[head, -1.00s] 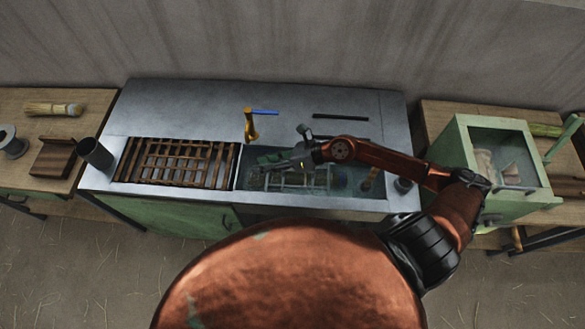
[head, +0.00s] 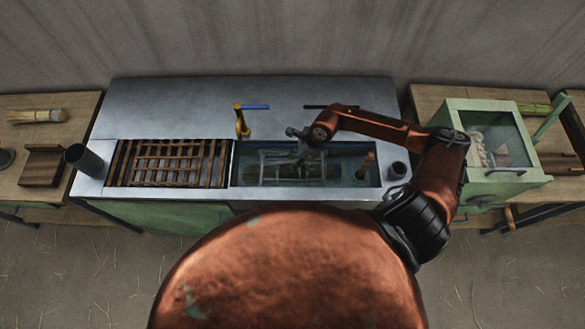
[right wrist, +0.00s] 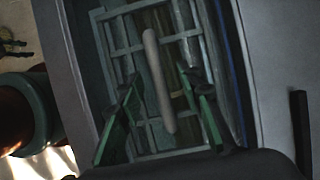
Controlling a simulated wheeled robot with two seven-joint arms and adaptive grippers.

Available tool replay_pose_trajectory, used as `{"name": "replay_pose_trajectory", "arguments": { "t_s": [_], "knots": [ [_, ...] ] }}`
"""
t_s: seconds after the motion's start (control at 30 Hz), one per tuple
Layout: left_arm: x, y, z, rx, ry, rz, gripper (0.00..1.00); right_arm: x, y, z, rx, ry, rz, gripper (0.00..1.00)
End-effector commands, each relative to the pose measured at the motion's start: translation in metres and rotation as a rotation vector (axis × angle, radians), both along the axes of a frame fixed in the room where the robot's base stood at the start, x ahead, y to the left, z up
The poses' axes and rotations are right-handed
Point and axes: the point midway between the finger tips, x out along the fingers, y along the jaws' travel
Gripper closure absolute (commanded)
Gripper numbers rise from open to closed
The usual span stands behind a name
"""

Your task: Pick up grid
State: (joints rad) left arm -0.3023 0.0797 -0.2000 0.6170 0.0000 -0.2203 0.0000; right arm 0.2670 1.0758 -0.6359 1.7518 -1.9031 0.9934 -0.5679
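A pale greenish grid (head: 283,158) of thin bars lies inside the water-filled basin on the right half of the metal counter. In the right wrist view the grid (right wrist: 120,50) fills the middle, with a grey rod-like handle (right wrist: 158,85) standing out above its bars. Brownish bundles show beneath the bars. My right gripper (head: 298,140) is over the basin. Its two green fingers (right wrist: 160,90) are spread apart, one on each side of the handle, and do not appear to be closed on it. My left gripper is not in view.
A brown wooden slatted rack (head: 170,163) covers the left half of the counter. A dark cup (head: 84,160) is at the counter's left end, and a wooden handle (head: 365,165) sticks up at the basin's right.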

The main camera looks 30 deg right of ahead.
Motion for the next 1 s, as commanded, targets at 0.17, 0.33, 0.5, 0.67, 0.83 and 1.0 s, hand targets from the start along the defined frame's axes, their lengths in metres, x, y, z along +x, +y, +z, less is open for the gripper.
{"name": "replay_pose_trajectory", "arguments": {
  "t_s": [0.17, 0.33, 0.5, 0.67, 0.83, 1.0],
  "knots": [
    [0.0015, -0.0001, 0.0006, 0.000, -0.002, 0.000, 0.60, 0.0007, 0.0020, -0.0076, -0.001, 0.000, -0.001, 0.67],
    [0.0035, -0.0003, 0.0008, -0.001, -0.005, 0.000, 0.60, 0.0006, 0.0020, -0.0074, -0.001, 0.000, -0.001, 0.67],
    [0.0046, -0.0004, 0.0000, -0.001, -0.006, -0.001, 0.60, 0.0005, 0.0020, -0.0080, 0.000, 0.000, -0.001, 0.67],
    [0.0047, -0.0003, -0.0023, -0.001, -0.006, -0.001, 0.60, 0.0005, 0.0020, -0.0101, 0.000, 0.000, -0.001, 0.67],
    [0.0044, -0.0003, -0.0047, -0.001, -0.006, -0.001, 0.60, 0.0006, 0.0021, -0.0120, 0.000, 0.000, -0.001, 0.67],
    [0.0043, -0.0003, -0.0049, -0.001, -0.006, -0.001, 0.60, 0.0006, 0.0022, -0.0121, 0.000, 0.000, -0.001, 0.67]
  ]
}}
